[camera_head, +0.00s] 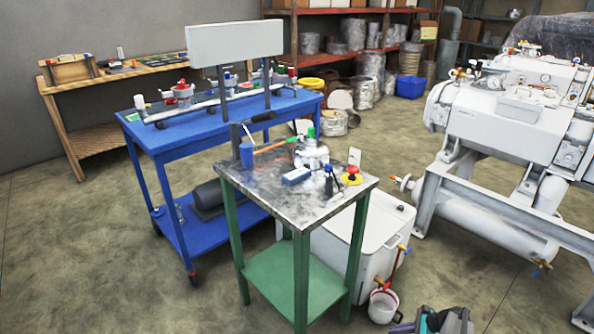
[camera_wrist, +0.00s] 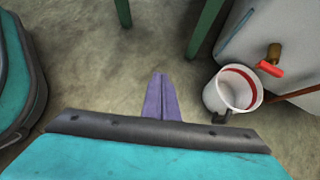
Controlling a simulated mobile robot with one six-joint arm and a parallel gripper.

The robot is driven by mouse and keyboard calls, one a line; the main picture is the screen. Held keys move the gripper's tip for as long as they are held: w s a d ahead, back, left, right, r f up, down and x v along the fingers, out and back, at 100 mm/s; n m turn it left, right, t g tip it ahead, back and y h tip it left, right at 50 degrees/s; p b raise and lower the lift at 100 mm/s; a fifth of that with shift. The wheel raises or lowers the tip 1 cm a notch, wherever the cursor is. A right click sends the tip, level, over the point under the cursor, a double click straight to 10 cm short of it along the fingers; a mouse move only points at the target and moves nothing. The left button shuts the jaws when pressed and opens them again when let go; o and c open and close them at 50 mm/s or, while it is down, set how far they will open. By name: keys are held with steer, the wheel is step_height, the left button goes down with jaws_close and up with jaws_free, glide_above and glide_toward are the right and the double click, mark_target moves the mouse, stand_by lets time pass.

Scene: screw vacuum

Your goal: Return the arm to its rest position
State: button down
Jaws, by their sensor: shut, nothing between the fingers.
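My gripper (camera_wrist: 161,98) shows in the wrist view as two purple fingers pressed together, with nothing between them. It points down over the bare concrete floor. In the head view only a small part of my teal and purple arm end shows at the bottom edge, right of centre. The rest of my arm is out of view. A white bucket (camera_wrist: 212,97) with a red inner band stands on the floor to the right of the fingers, apart from them.
A green-legged metal table (camera_head: 335,207) holds a bottle, a red-topped yellow button and small tools. A white tank (camera_head: 374,258) with a red-handled tap (camera_wrist: 270,68) stands beside it. Behind are a blue cart (camera_head: 150,130) and, at right, a large white machine (camera_head: 520,110). Floor at left is clear.

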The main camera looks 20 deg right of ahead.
steer(key=s+a+r+n+g+p, duration=0.1)
steer(key=a+r+n+g+p, duration=0.15)
steer(key=a, duration=0.85)
steer(key=s+a+r+n+g+p, duration=0.15)
steer(key=a+n+p, duration=0.25)
steer(key=a, duration=0.7)
steer(key=s+a+r+n+g+p, duration=0.1)
steer(key=a+r+n+g+p, duration=0.2)
steer(key=a, duration=0.7)
steer(key=s+a+r+n+g+h+p, duration=0.25)
steer(key=s+a+r+n, duration=0.2)
steer(key=s, duration=0.35)
steer(key=s+a+r+n+g+h+p, duration=0.1)
steer(key=s+a+r+n+h+p, duration=0.2)
steer(key=s+a+n, duration=0.3)
steer(key=s+d+r+n+h, duration=0.1)
steer(key=s+d+n, duration=0.2)
steer(key=d+n, duration=0.2)
steer(key=shift+s+d+n+h, duration=0.3)
steer(key=shift+d+n+h, duration=0.1)
steer(key=shift+n, duration=0.2)
steer(key=shift+a, duration=0.15)
